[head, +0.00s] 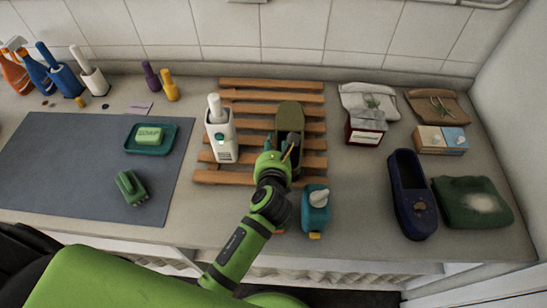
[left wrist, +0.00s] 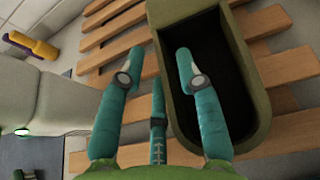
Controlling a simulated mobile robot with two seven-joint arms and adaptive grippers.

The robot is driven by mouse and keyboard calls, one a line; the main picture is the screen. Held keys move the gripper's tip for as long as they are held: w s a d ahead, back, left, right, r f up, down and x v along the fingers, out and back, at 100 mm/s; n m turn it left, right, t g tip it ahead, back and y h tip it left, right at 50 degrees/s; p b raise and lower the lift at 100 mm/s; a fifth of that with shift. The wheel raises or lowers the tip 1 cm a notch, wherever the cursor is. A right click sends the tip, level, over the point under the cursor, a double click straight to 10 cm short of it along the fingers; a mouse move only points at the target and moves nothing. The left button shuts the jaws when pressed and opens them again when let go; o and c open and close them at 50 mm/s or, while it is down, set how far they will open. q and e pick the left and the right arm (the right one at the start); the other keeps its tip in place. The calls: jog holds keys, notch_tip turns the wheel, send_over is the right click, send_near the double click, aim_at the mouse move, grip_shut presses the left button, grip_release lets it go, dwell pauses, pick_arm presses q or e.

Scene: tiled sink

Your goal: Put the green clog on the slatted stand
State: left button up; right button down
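The green clog (head: 289,118) is a dark olive shoe lying on the slatted stand (head: 235,177), which has several wooden slats. The clog points to the back wall. My left gripper (head: 279,150) is at the clog's near end. In the left wrist view its teal fingers (left wrist: 158,62) are spread apart, with one finger over the clog's dark opening and the other outside its left side. The clog (left wrist: 258,122) appears close beneath; contact cannot be told. My right gripper is not in view.
A dark blue clog (head: 408,180) and a green cloth (head: 472,203) lie right. A soap dish (head: 151,139) and green brush (head: 131,188) lie on the grey mat (head: 60,165).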

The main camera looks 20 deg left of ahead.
pick_arm(q)
jog(key=b+v, duration=0.1)
jog(key=v, duration=1)
